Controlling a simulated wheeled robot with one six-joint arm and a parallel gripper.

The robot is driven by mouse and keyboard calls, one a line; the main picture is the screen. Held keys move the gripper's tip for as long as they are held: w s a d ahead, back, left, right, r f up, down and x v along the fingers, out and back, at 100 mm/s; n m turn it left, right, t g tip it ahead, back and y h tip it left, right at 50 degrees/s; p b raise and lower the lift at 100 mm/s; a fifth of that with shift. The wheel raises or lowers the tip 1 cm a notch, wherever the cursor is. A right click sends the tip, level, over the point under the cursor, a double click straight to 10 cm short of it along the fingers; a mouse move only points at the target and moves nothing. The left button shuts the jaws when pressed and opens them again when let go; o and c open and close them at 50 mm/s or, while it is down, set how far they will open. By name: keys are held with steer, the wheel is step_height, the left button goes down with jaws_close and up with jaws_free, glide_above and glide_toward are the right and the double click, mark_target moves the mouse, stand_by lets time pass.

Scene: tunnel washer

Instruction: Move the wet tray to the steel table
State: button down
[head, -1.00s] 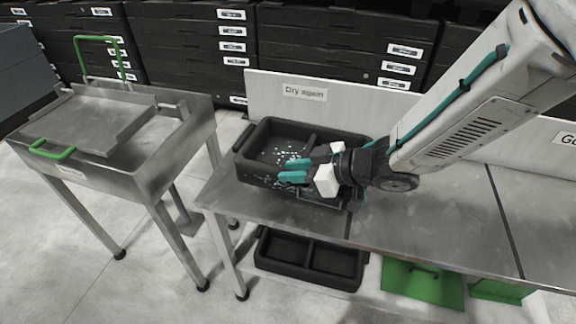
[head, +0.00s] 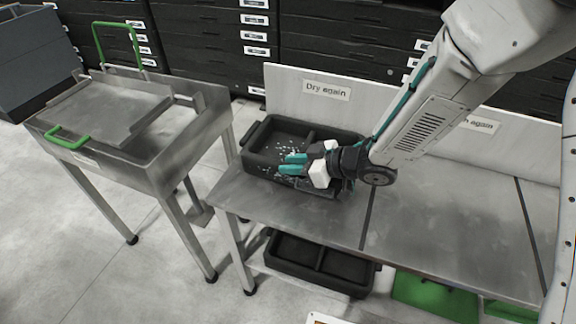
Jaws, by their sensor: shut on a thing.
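The wet tray (head: 262,161) is a black, divided tray with white droplets or specks inside. It is at the left end of a grey-topped bench (head: 430,215), in front of a "Dry again" sign. My gripper (head: 292,163) has teal fingertips and reaches over the tray from the right. It is shut at the tray's near right part; the exact contact is partly hidden by the gripper. The steel table (head: 190,150) stands apart to the left, with a flat metal plate and green handles on top.
Another black divided tray (head: 318,262) and a green tray (head: 432,296) lie on the shelf under the bench. A low white back panel (head: 285,90) runs along the bench. Labelled black drawers (head: 205,45) stand behind. A floor gap separates bench and steel table.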

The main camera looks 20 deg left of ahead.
steer(key=shift+w+a, duration=0.15)
steer(key=shift+w, duration=0.1)
steer(key=f, duration=0.3)
steer(key=shift+w+a+f, duration=0.15)
steer(key=shift+w+a, duration=0.1)
steer(key=shift+w, duration=0.05)
steer(key=shift+w+d+f, duration=0.1)
steer(key=shift+f, duration=0.1)
steer(key=c, duration=1.2)
jaws_free()
steer(key=shift+c, duration=0.2)
steer(key=v, duration=1.2)
